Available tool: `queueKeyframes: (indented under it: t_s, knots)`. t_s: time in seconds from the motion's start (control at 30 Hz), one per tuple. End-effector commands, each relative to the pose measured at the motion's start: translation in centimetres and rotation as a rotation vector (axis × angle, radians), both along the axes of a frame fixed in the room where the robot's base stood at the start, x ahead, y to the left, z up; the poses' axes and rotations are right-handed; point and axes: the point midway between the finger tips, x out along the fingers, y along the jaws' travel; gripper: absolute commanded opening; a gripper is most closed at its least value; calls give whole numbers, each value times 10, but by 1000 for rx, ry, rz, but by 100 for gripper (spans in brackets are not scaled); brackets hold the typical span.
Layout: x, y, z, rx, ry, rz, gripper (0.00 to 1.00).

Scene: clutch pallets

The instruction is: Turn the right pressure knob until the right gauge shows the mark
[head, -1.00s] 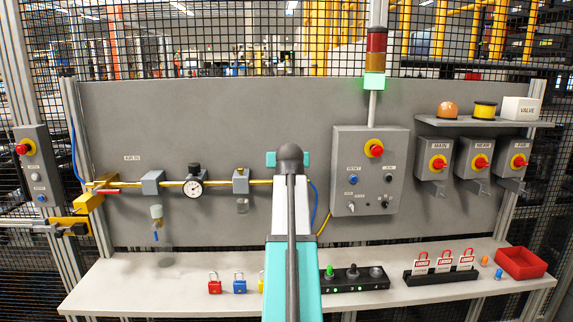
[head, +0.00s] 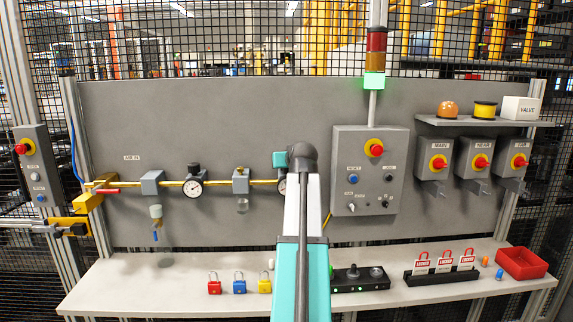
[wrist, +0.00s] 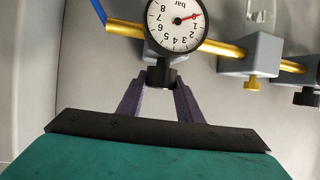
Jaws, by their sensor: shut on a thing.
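The right gauge (wrist: 177,22) appears upside down at the top of the wrist view. It has a white dial marked "bar" and a red line close to the 0; I cannot make out a separate target mark. Just below the dial in that view is the black right pressure knob (wrist: 160,76). My gripper (wrist: 161,84) is shut on this knob, one purple finger at each side. In the head view only a sliver of the right gauge (head: 282,188) shows beside my arm, the knob is hidden, and the teal gripper body (head: 280,159) is against the panel.
The left gauge (head: 193,189) with its black knob (head: 194,168) sits on the same yellow pipe. A grey control box (head: 345,150) stands close to the right of my arm. Padlocks (head: 239,286) and a black button strip (head: 352,287) lie on the shelf below.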

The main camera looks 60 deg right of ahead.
Motion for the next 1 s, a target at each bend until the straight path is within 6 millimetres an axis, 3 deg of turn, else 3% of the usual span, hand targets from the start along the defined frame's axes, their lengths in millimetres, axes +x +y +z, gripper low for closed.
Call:
queueKeyframes:
  t_s: [0.03,0.13,0.57,1.0]
  knots:
    - [0,0,0,1,1,0,36]
    - [0,0,0,1,1,0,51]
    - [-2,2,1,0,0,-1,51]
    - [-30,32,16,-2,0,-1,51]
